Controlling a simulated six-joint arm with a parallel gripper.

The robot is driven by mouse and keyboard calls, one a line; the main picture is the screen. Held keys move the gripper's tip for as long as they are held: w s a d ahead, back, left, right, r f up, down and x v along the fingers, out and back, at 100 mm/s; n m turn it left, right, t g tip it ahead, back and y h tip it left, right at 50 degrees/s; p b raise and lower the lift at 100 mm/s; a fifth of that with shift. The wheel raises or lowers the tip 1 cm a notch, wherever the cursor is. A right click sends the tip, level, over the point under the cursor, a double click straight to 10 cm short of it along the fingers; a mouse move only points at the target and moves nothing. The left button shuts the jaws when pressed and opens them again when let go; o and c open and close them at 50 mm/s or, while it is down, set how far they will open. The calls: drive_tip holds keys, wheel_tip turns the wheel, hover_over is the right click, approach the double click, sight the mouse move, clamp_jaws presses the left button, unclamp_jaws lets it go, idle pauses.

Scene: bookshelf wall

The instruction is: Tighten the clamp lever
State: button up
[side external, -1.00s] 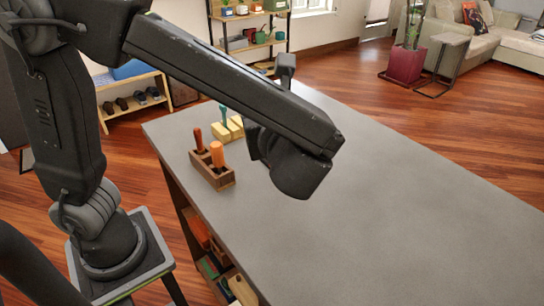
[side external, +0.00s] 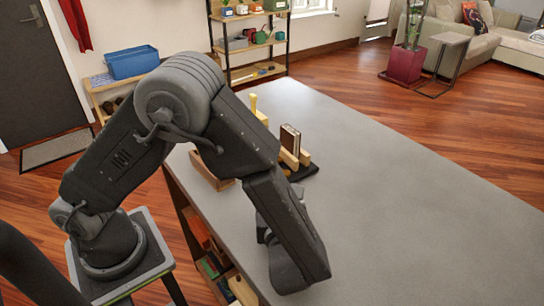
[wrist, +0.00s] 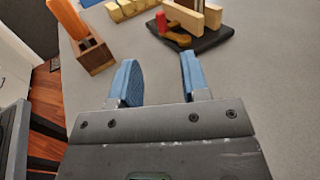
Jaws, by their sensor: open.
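The clamp stands on a black base (side external: 302,174), with pale wooden jaws (side external: 291,158) on either side of a dark brown book-like block (side external: 290,138). In the wrist view the clamp is at the top, cut off by the frame edge, with its black base (wrist: 212,42), wooden jaws (wrist: 186,17), a red upright piece (wrist: 162,23) and an amber piece (wrist: 180,39). I cannot tell for sure which piece is the lever. My gripper (wrist: 158,60) is open and empty, its blue fingers apart and short of the clamp. My arm hides it in the side view.
A wooden tool holder (wrist: 95,57) with an orange handle (wrist: 68,18) stands left of the clamp. A yellow wooden block (wrist: 125,9) lies between them at the back. The grey tabletop (side external: 400,210) is clear to the right and in front.

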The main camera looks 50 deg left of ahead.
drive_tip(key=x, duration=1.3)
drive_tip(key=shift+c, duration=0.3)
clamp_jaws()
